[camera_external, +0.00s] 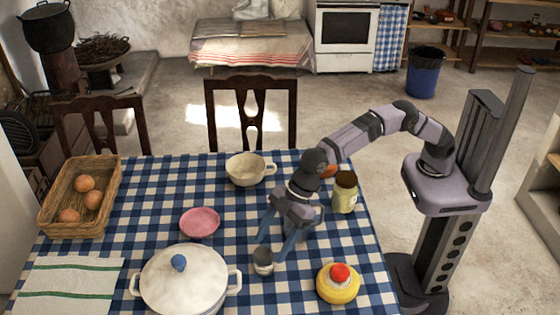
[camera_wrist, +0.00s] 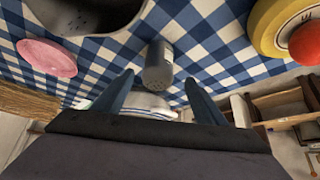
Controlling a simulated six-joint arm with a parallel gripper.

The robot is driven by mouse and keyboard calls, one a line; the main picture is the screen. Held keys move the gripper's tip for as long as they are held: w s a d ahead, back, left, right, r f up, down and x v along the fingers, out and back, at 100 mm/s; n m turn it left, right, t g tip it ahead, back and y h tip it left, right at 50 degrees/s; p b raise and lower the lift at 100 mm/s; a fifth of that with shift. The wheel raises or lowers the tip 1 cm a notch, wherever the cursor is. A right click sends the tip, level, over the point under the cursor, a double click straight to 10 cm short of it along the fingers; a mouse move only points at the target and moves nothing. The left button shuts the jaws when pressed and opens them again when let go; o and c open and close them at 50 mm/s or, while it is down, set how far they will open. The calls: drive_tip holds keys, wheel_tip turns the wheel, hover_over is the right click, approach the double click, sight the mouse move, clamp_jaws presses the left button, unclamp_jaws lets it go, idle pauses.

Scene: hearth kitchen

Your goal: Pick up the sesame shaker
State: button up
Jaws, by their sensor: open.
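The sesame shaker, a small grey cylinder with a pierced top (camera_external: 263,262), stands on the checked tablecloth between the white pot and the yellow item with a red knob. In the wrist view the shaker (camera_wrist: 158,66) appears ahead of my jaws, roughly centred between the fingertips. My gripper (camera_external: 271,250) is open, pointing down towards the table, with its blue fingers apart just behind the shaker. It also shows in the wrist view (camera_wrist: 158,78), with nothing held. I cannot tell the exact gap between fingers and shaker.
The white lidded pot (camera_external: 184,283) stands left of the shaker, the yellow item (camera_external: 338,287) right. A pink dish (camera_external: 200,222), a cream cup (camera_external: 247,170), a jar (camera_external: 345,192) and an egg basket (camera_external: 78,198) are around.

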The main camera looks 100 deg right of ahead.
sight(266, 253)
drive_tip(key=shift+p+x, duration=0.35)
drive_tip(key=shift+x, duration=1.8)
drive_tip(key=shift+d, duration=0.2)
drive_tip(key=c, duration=1.2)
